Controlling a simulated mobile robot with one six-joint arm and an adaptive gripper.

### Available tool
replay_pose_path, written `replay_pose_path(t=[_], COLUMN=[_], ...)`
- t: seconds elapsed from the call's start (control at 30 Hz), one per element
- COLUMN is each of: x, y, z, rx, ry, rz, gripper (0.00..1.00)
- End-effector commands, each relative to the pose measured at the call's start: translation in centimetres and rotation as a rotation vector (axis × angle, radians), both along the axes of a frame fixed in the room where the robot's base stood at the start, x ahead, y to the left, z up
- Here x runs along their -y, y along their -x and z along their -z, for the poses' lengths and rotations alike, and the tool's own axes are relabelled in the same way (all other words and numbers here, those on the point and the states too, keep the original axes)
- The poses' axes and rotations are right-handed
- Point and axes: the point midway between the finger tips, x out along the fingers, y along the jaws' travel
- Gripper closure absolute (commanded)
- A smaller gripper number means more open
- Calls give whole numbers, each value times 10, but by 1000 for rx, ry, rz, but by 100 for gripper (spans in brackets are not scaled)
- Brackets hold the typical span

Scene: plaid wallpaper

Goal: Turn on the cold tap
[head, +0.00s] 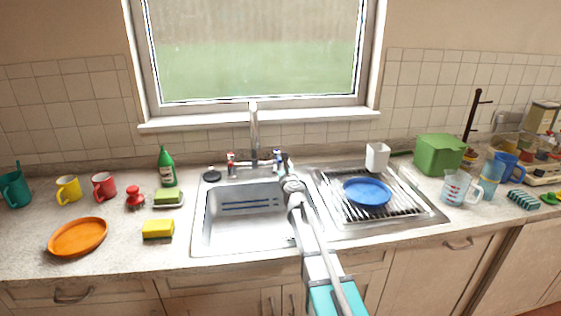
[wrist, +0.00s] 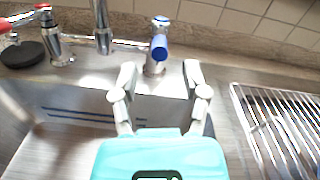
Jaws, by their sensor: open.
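The cold tap (wrist: 158,48) has a chrome body and a blue marking and handle. It stands upright behind the sink, right of the spout (wrist: 102,28). In the head view the cold tap (head: 277,157) is partly covered by my arm. My gripper (wrist: 158,78) is open and empty in the wrist view, one finger to each side of the tap in the picture. The tap shows beyond the gap, and I cannot tell whether either finger touches it. In the head view my gripper (head: 284,166) is over the sink's back right edge.
The red-marked tap (head: 231,163) stands left of the spout. The sink basin (head: 203,225) lies below my arm. A drainer (head: 425,208) with a blue plate (head: 367,192) and a white cup (head: 377,156) is at right. Mugs and sponges occupy the left counter.

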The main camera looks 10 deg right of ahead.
Motion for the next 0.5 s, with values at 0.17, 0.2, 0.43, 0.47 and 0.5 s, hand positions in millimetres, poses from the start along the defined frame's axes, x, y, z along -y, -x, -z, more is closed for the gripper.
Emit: replay_pose_path(t=[0.17, 0.2, 0.43, 0.47, 0.5], x=[-1, -1, -2, -2, -2], y=[-30, -34, -51, -52, -53], z=[0, 0, 0, 0, 0], rx=[0, 0, 0, 0, 0], ry=[0, 0, 0, 0, 0], rz=[0, 0, 0, 0, 0], gripper=[42, 42, 42, 42, 42])
